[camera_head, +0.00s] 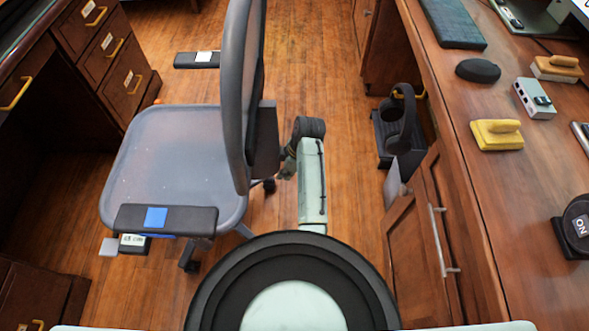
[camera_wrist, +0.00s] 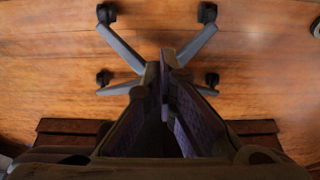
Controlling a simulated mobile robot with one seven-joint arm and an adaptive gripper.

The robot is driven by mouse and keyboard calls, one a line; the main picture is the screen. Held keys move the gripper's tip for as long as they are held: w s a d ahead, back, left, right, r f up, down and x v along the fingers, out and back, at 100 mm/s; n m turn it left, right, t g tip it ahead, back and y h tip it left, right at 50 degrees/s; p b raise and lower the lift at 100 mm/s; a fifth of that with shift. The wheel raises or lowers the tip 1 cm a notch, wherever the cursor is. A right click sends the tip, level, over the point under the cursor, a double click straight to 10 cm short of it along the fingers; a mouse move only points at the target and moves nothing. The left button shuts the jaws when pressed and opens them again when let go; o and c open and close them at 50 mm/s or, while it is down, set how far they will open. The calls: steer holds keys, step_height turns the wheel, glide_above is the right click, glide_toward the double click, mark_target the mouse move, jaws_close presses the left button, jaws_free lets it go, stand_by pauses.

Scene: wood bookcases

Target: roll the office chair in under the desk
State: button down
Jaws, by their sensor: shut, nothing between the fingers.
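The office chair has a grey seat (camera_head: 165,150), a tall grey backrest (camera_head: 236,90) and dark armrests, one with a blue square on it. It stands upright with its seat toward the wooden desk (camera_head: 30,30) on the left, apart from it. My gripper (camera_head: 287,165) is just behind the backrest, low on its right side; I cannot tell if it touches. In the wrist view my gripper (camera_wrist: 168,62) appears with its fingers together and empty, over the chair's wheeled base (camera_wrist: 125,50). Part of the base is hidden by the fingers.
Desk drawers (camera_head: 105,50) flank the dark knee space at upper left, and another cabinet (camera_head: 40,295) stands at lower left. Wooden floor is clear between chair and desk. A long counter (camera_head: 520,200) runs along the right, with a black stand (camera_head: 400,135) on the floor beside it.

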steer(key=shift+a, duration=0.45)
steer(key=shift+a, duration=0.1)
